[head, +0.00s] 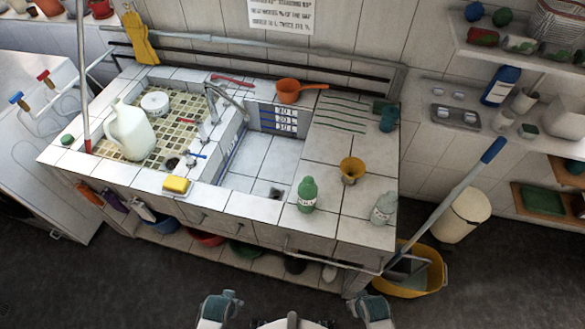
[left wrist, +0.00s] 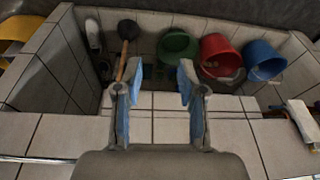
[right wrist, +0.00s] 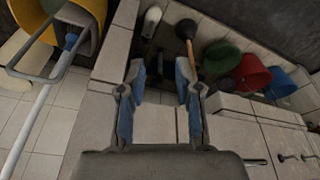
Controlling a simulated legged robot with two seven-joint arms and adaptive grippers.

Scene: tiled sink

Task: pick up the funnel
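The yellow funnel (head: 352,169) stands on the tiled counter, right of the sink basin, in the head view. It sits between a green bottle (head: 307,195) on its left and a pale bottle (head: 383,208) on its right. My left gripper (head: 222,300) and right gripper (head: 372,302) are low at the bottom of the head view, in front of the counter and well away from the funnel. Both are open and empty in their wrist views, with left fingers (left wrist: 159,95) and right fingers (right wrist: 160,98) apart. Neither wrist view shows the funnel.
An orange pan (head: 290,92) lies at the counter's back. A yellow sponge (head: 177,185) lies near the front edge. A mop handle (head: 460,185) leans from a yellow bucket (head: 425,275) at the counter's right. Buckets (left wrist: 215,55) stand on the shelf below.

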